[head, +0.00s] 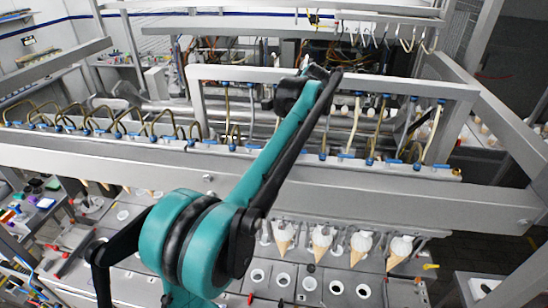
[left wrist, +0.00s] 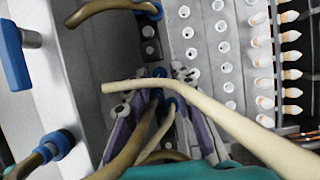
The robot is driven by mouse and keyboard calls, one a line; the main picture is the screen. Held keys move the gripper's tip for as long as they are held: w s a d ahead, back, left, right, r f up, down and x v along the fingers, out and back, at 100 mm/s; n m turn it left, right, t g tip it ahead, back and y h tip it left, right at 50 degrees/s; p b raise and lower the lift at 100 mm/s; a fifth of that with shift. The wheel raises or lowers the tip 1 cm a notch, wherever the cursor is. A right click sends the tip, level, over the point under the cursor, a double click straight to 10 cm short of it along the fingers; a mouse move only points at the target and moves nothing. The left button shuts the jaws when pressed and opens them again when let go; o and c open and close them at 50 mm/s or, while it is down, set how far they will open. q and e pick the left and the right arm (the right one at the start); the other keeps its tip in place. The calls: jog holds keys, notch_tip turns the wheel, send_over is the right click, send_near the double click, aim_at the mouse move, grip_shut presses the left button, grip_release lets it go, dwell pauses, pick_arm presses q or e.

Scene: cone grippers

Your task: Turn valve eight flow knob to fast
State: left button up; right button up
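A row of blue valve knobs runs along the white rail across the head view; one blue knob (head: 323,156) is near its middle. No numbers are readable, so I cannot tell which is valve eight. My left arm reaches up over the rail, and its gripper (head: 318,74) is small and unclear there. In the left wrist view my left gripper (left wrist: 162,84) has its purple-grey fingers apart, on either side of a blue fitting (left wrist: 171,103). A pale hose crosses in front and partly hides them. I cannot tell if the fingers touch the fitting. My right gripper is not in view.
Brown and pale hoses (head: 160,124) loop up from the rail. A metal frame beam (head: 380,82) stands behind my arm. Several ice cream cones (head: 322,238) hang below the rail, over a tray with round holes (head: 309,283). Another blue lever (left wrist: 14,55) shows in the left wrist view.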

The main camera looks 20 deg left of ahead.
pick_arm(q)
jog(key=shift+d, duration=0.1)
grip_shut()
jog(key=shift+w+r+n+g+p, duration=0.1)
jog(key=shift+n+g+p, duration=0.25)
jog(key=shift+n, duration=0.45)
jog(key=n+g+p, duration=0.1)
jog(key=n, duration=0.2)
jog(key=shift+w+h, duration=0.15)
jog(key=shift+h, duration=0.15)
jog(key=o, duration=0.6)
grip_release()
jog(key=shift+a, duration=0.2)
jog(key=shift+c, duration=0.2)
jog(key=v, duration=0.7)
jog(key=shift+d+r, duration=0.1)
jog(key=shift+r, duration=0.05)
